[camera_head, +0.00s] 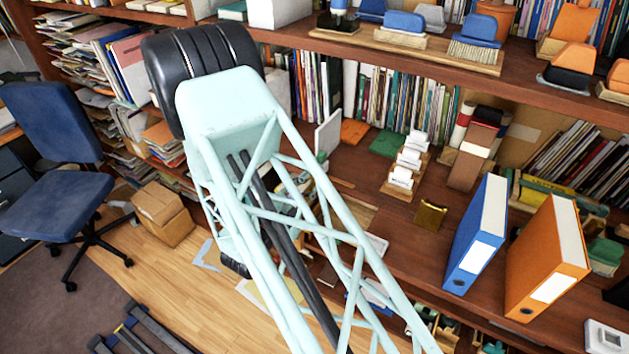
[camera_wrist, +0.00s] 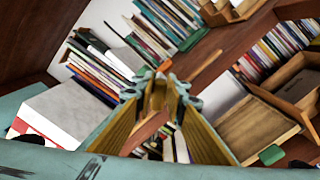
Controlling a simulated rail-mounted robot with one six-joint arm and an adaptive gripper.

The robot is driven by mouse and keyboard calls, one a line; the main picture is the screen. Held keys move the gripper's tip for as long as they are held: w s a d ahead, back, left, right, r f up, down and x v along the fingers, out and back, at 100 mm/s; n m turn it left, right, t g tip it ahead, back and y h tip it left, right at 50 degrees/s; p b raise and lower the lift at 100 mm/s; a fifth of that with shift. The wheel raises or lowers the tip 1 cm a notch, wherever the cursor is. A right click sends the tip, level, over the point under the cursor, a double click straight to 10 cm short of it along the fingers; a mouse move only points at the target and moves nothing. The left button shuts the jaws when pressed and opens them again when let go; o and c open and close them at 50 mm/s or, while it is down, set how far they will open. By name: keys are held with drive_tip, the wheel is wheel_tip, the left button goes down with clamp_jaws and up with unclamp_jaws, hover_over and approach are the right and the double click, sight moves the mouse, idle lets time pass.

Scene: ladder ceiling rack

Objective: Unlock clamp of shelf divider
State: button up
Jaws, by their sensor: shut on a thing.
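In the wrist view, my gripper (camera_wrist: 160,84) has long brass-coloured fingers with teal parts near the tips. The tips come close together on a small brownish piece, which seems to be the divider's clamp; its shape and lock position are too small to tell. A pale upright panel (camera_wrist: 222,92), possibly the shelf divider, stands just right of the fingertips. In the head view a white panel (camera_head: 328,132) stands at the end of the book row. My pale teal arm hides most of the area around the gripper there.
Rows of books (camera_head: 385,100) fill the shelf behind. A blue binder (camera_head: 478,235) and an orange binder (camera_head: 548,260) stand on the lower shelf at right. A card holder (camera_head: 405,165) sits between. A blue chair (camera_head: 55,165) and cardboard box (camera_head: 160,212) stand at left.

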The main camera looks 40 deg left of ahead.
drive_tip(key=m+b, duration=0.2)
drive_tip(key=b, duration=0.1)
drive_tip(key=f+m+b, duration=0.1)
drive_tip(key=m+b, duration=0.1)
drive_tip(key=b, duration=0.1)
drive_tip(key=m+b, duration=0.2)
drive_tip(key=b, duration=0.1)
drive_tip(key=shift+d+f, duration=0.25)
drive_tip(key=shift+m+b, duration=0.6)
drive_tip(key=shift+b, duration=0.25)
drive_tip(key=o, duration=0.8)
drive_tip(key=shift+o, duration=0.2)
drive_tip(key=s+d, duration=0.1)
drive_tip(key=s, duration=1.1)
